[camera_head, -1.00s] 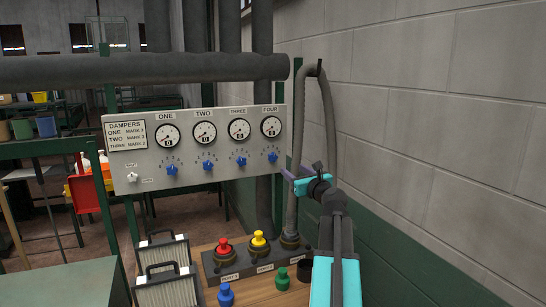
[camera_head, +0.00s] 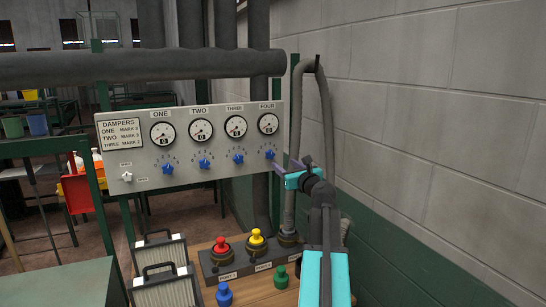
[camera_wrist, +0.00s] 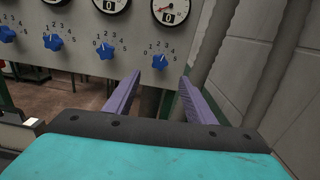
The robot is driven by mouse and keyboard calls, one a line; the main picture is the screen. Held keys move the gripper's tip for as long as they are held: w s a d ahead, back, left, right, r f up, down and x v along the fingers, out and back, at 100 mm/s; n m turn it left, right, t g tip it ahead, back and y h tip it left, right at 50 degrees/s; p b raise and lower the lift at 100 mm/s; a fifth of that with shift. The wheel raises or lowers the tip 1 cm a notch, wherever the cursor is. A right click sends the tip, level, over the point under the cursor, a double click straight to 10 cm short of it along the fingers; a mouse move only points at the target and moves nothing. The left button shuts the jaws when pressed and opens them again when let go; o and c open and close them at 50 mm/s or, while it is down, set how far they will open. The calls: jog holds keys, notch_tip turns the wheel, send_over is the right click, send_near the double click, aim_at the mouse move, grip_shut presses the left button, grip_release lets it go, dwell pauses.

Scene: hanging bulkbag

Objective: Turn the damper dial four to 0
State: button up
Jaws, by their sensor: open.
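The damper dial four (camera_head: 270,154) is a blue star-shaped knob at the right end of the grey panel, under the round gauge marked FOUR (camera_head: 268,124). In the wrist view, dial four (camera_wrist: 160,61) sits just ahead of the fingertips, with numbers printed around it; its exact setting is too small to tell. The gauge above it shows 0 in its window in the wrist view (camera_wrist: 168,12). My gripper (camera_head: 281,170) is open and empty, just below and right of dial four. In the wrist view its purple fingers (camera_wrist: 160,80) point towards the dial, apart from it.
Dials one (camera_head: 167,168), two (camera_head: 204,163) and three (camera_head: 238,158) stand left on the panel (camera_head: 150,183). A grey hose (camera_head: 327,110) and block wall (camera_head: 430,120) are close on the right. Below are coloured caps and filters (camera_head: 165,285).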

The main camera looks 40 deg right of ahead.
aim_at(271, 155)
jog(key=shift+p+x, duration=1.75)
jog(key=shift+x, duration=4.55)
jog(key=c, duration=1)
